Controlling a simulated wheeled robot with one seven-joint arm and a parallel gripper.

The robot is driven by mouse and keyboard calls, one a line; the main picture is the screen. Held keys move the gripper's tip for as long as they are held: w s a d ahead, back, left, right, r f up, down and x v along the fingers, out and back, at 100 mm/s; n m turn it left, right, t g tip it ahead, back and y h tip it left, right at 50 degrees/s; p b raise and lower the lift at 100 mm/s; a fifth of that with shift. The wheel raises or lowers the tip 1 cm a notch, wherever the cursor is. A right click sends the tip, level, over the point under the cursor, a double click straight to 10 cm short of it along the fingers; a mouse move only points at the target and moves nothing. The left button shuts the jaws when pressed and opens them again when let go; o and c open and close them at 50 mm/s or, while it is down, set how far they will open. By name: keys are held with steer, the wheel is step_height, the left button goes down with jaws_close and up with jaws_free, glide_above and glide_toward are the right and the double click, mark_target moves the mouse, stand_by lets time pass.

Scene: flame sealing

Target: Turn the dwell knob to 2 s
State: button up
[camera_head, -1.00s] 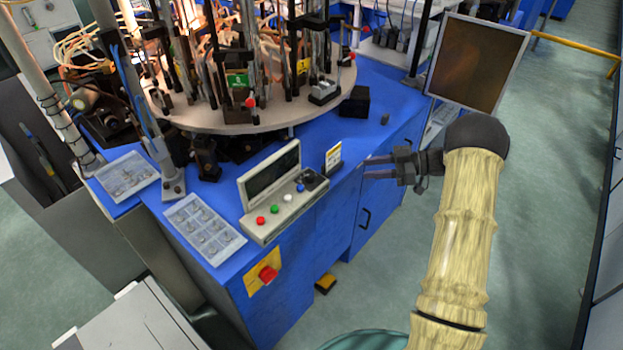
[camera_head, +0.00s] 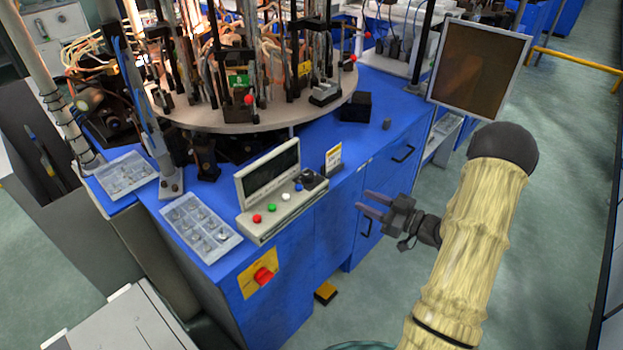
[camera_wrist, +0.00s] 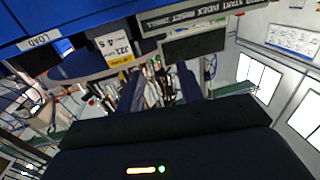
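The control box (camera_head: 272,190) stands on the blue bench top with a dark screen and a row of coloured buttons. The black dwell knob (camera_head: 314,180) seems to be at its right end, beside the buttons. My gripper (camera_head: 362,201) is to the right of the box, past the bench front, with its two fingers apart and empty, pointing left. In the wrist view my gripper (camera_wrist: 160,80) also shows parted fingers with nothing between them. The control box's lettered edge (camera_wrist: 190,18) hangs upside down at the top there. I cannot make out the knob's setting.
A small yellow and white card (camera_head: 333,158) stands right of the control box. A parts tray (camera_head: 203,228) lies left of it. A red switch on a yellow plate (camera_head: 262,274) is on the bench front. A monitor (camera_head: 478,66) stands behind my arm.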

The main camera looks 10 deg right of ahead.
mark_target(314, 178)
steer(key=p+x, duration=0.1)
steer(key=x, duration=1.6)
steer(key=shift+w+a+f, duration=0.15)
steer(key=shift+w+a, duration=0.05)
steer(key=c, duration=0.7)
